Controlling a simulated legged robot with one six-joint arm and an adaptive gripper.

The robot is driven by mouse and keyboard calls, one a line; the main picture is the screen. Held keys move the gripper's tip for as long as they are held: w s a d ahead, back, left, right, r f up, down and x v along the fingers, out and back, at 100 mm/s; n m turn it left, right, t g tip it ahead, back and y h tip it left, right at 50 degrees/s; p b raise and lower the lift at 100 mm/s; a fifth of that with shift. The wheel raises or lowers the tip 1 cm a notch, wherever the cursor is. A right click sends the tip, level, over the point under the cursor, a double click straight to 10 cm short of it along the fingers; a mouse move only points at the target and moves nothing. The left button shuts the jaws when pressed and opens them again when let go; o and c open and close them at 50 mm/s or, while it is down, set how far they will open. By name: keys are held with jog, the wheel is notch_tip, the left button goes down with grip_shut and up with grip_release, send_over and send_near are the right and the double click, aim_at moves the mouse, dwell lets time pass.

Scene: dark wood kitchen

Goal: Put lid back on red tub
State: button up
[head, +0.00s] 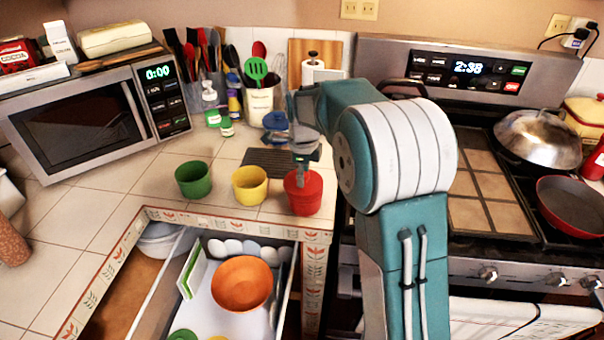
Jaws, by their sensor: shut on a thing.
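The red tub (304,200) stands upright on the tiled counter, right of the yellow tub. My gripper (302,174) points down over its top, with the fingertips at rim height. The gripper is shut on what appears to be the red lid (291,181), which blends with the tub in colour. I cannot tell whether the lid is seated, tilted or just above the rim. My fingers and the small size hide the contact.
An open yellow tub (250,190) and an open green tub (194,183) stand to the left. Below, an open drawer (213,318) holds an orange bowl (241,284) and several other items. A utensil holder (260,108) stands behind; the stove (480,190) is at right.

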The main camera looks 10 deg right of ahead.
jog(key=shift+d, duration=0.4)
jog(key=shift+a+r, duration=0.1)
jog(key=shift+a, duration=0.5)
jog(key=shift+d, duration=0.3)
dwell(0.4)
jog(key=shift+d+f, duration=0.1)
jog(key=shift+f, duration=0.1)
dwell(0.8)
jog(key=o, duration=0.9)
jog(key=shift+o, duration=0.2)
